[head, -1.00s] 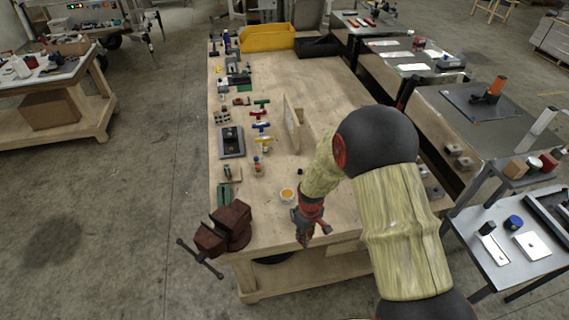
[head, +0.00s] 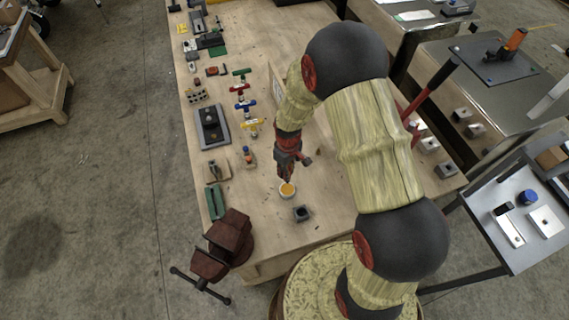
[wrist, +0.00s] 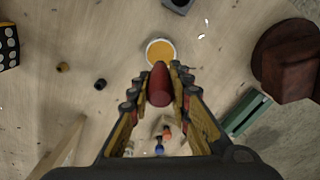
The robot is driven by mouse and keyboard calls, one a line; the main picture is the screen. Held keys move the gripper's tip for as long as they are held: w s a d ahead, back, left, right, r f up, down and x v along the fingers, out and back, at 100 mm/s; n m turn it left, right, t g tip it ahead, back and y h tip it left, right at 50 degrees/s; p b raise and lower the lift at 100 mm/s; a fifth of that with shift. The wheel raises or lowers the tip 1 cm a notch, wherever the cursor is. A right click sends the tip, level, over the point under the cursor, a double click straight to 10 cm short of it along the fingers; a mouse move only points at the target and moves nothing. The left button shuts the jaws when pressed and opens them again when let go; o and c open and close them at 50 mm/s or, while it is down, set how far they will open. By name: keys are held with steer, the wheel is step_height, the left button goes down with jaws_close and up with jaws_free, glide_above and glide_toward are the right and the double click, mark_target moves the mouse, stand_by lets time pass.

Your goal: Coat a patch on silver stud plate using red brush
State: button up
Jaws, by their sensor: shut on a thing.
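My gripper (head: 287,172) points down just above a small white cup with orange-yellow contents (head: 287,190) near the front of the wooden bench. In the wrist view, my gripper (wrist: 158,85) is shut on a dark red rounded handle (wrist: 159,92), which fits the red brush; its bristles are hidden. The cup (wrist: 160,52) shows just beyond the fingertips; I cannot tell whether the brush touches its contents. I cannot surely identify the silver stud plate. A dark piece with pale round dots (wrist: 9,47) is cut off at the wrist view's left edge.
A dark red vise (head: 229,236) stands at the front left corner. A dark square holder (head: 302,213) is close to the cup. Coloured T-shaped pieces (head: 240,104) and a dark tray (head: 212,128) lie along the left. Upright board (head: 276,88) stands behind my wrist.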

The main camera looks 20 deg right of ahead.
steer(key=shift+s+f, duration=0.2)
steer(key=shift+f, duration=0.25)
steer(key=shift+w+f+b, duration=0.1)
steer(key=shift+f+b, duration=1.5)
steer(key=shift+f, duration=0.8)
steer(key=shift+f+b, duration=0.45)
steer(key=shift+f, duration=0.1)
steer(key=shift+r+p, duration=2.1)
steer(key=shift+r, duration=1.5)
steer(key=shift+f, duration=0.1)
